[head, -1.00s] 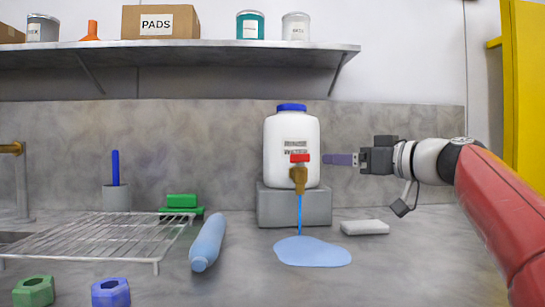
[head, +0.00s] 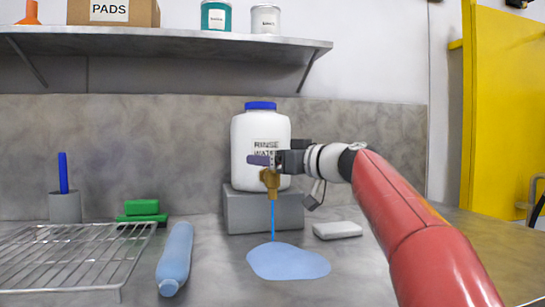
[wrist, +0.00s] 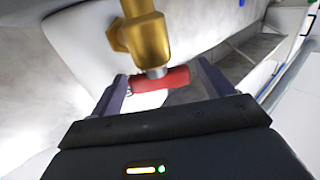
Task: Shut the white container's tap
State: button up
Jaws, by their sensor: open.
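The white container (head: 247,134) with a blue cap stands on a grey block. Its brass tap (head: 270,180) is low on the front, and a blue stream (head: 272,215) runs from it into a puddle (head: 288,262) on the counter. The tap's red handle (wrist: 163,79) shows in the wrist view, lying crosswise between the two fingers of my gripper (wrist: 158,85). The fingers are open, one near each end of the handle; I cannot tell whether either touches it. In the head view my gripper (head: 262,160) covers the handle.
The grey block (head: 262,212) holds up the container. A pale bar (head: 337,230) lies right of the puddle. A blue bottle (head: 175,258), wire rack (head: 70,260) and green sponges (head: 142,208) are to the left. A shelf (head: 180,38) hangs above.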

jog(key=c, duration=1)
jog(key=shift+m+t+h+b, duration=0.3)
jog(key=shift+t+b, duration=0.1)
jog(key=shift+s+a+m+t+h+b, duration=0.1)
jog(key=shift+m+t+h+b, duration=0.35)
jog(key=shift+m+t+h, duration=0.2)
jog(key=shift+r+m+t+h, duration=0.1)
jog(key=shift+m+t+h, duration=0.45)
jog(key=shift+t+h, duration=0.25)
jog(key=m+t+h+p, duration=0.1)
jog(key=m+h+p, duration=0.1)
jog(key=shift+r+h+p, duration=0.15)
jog(key=shift+h+p, duration=0.1)
jog(key=shift+p, duration=0.05)
jog(key=shift+f+m+t+h+p, duration=0.2)
jog(key=shift+m+t+h+p, duration=0.25)
jog(key=shift+h+p, duration=0.15)
jog(key=o, duration=1)
